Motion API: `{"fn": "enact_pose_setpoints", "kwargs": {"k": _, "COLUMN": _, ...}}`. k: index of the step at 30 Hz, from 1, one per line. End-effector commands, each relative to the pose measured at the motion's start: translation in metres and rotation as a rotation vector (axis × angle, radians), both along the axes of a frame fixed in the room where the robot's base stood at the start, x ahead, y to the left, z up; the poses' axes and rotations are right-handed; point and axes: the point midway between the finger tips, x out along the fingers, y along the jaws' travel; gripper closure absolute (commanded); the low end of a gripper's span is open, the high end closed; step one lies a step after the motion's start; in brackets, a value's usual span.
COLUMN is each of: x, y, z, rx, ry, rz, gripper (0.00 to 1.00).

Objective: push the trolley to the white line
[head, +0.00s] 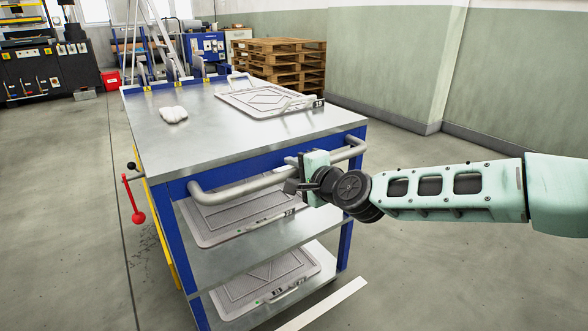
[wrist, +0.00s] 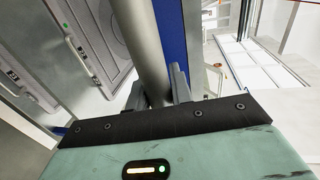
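The trolley (head: 200,135) stands in front of me, with a bare metal top, a blue frame and two lower shelves. Its grey tube handle (head: 240,187) runs along the near side. My gripper (head: 301,184) is at the right part of this handle. In the wrist view the handle (wrist: 149,50) passes between the two fingers, which sit close against both sides of it. The white line (head: 324,305) is on the floor at the trolley's near right corner, partly cut off by the picture's bottom edge.
Grey trays lie on the trolley's top (head: 265,98) and shelves, beside a white cloth (head: 174,115). A red-knobbed lever (head: 138,217) sticks out on its left. Wooden pallets (head: 285,62) and a green wall (head: 385,65) stand behind. Floor on both sides is clear.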

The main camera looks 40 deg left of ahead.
Motion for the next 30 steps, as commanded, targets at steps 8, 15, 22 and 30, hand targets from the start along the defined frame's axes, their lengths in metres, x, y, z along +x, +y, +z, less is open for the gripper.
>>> {"fn": "enact_pose_setpoints", "kwargs": {"k": 8, "x": 0.004, "y": 0.000, "z": 0.003, "rx": 0.008, "ry": -0.005, "rz": -0.010, "gripper": 1.00}}
{"fn": "enact_pose_setpoints", "kwargs": {"k": 15, "x": 0.003, "y": 0.001, "z": 0.003, "rx": 0.007, "ry": -0.004, "rz": -0.008, "gripper": 0.57}}
{"fn": "enact_pose_setpoints", "kwargs": {"k": 22, "x": 0.002, "y": 0.000, "z": 0.002, "rx": 0.005, "ry": -0.003, "rz": -0.005, "gripper": 0.57}}
{"fn": "enact_pose_setpoints", "kwargs": {"k": 30, "x": -0.008, "y": -0.025, "z": 0.008, "rx": 0.003, "ry": -0.002, "rz": -0.003, "gripper": 0.57}}
